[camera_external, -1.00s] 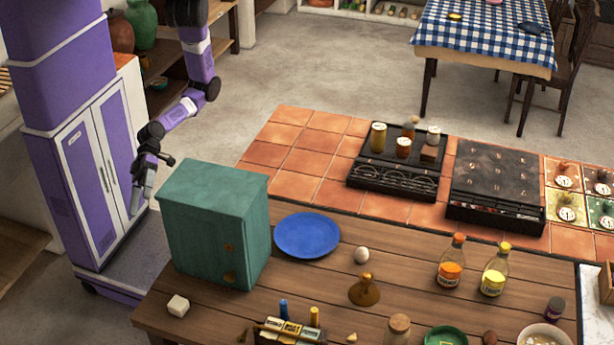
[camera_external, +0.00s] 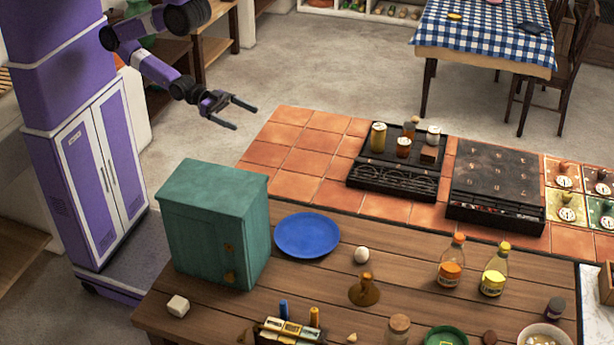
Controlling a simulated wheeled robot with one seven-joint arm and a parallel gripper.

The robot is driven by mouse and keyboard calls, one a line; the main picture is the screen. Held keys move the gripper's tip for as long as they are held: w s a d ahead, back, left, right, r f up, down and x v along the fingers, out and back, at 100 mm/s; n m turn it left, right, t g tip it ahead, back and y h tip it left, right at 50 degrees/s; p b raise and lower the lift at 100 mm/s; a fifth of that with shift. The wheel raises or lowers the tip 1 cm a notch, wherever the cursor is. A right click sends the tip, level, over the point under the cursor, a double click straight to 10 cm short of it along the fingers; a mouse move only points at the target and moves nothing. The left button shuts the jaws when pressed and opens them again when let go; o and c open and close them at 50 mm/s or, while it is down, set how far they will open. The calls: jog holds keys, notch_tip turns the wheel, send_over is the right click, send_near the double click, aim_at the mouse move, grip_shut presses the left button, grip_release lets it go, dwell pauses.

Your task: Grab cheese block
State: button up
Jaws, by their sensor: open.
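A small pale cream block (camera_external: 178,305), which looks like the cheese block, lies on the wooden table (camera_external: 215,315) near its left front edge, in front of the green cabinet. My gripper (camera_external: 247,118) is open and empty. It is raised behind the cabinet, left of the tiled counter, with its two fingers pointing right. It is well apart from the pale block.
The green cabinet (camera_external: 212,235) stands between my gripper and the pale block. A blue plate (camera_external: 307,235), an egg (camera_external: 362,255), a brown cone-shaped thing (camera_external: 364,289) and bottles (camera_external: 494,272) stand to the right. Bare tabletop lies around the block.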

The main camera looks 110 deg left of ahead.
jog(key=a+y, duration=0.1)
jog(key=s+a+f+n+y, duration=0.1)
jog(key=s+a, duration=0.1)
jog(key=shift+a+f+n+g+y, duration=0.15)
jog(key=shift+a+n+g+y, duration=0.2)
jog(key=shift+n+g+y, duration=0.05)
jog(key=c, duration=0.7)
jog(key=shift+w+f, duration=0.1)
